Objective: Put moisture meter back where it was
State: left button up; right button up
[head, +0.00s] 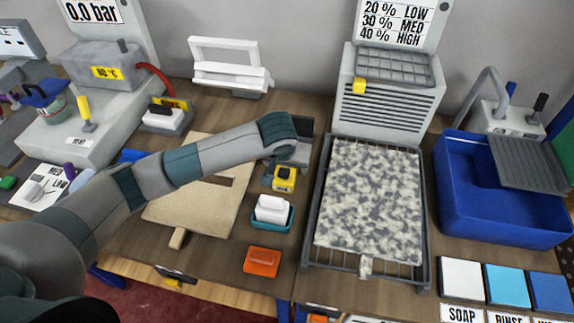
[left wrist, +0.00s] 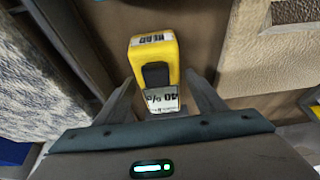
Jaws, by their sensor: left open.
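The moisture meter (head: 285,178) is a small yellow device with a dark patch, between the tan board and the wire rack. My left gripper (head: 286,169) is right at it, reaching down from behind it. In the left wrist view the meter (left wrist: 153,55) has a READ label, a black part and a pale display that seems to read 40 %. The open fingers of the left gripper (left wrist: 160,80) stand on both sides of its display end. I cannot tell whether they touch it. My right gripper is not in view.
A teal tray (head: 285,222) with a white block and an orange brush (head: 262,261) lie in front of the meter. A rack with a mottled rug (head: 370,200) stands to the right, before a grey dryer (head: 385,105). A tan board (head: 165,212) lies left.

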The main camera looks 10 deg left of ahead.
pick_arm(q)
jog(key=shift+s+r+b, duration=0.1)
jog(key=shift+r+b, duration=0.25)
jog(key=shift+r, duration=0.05)
jog(key=b+v, duration=0.3)
jog(key=v, duration=0.8)
jog(key=shift+s+r, duration=0.1)
jog(key=shift+s, duration=0.05)
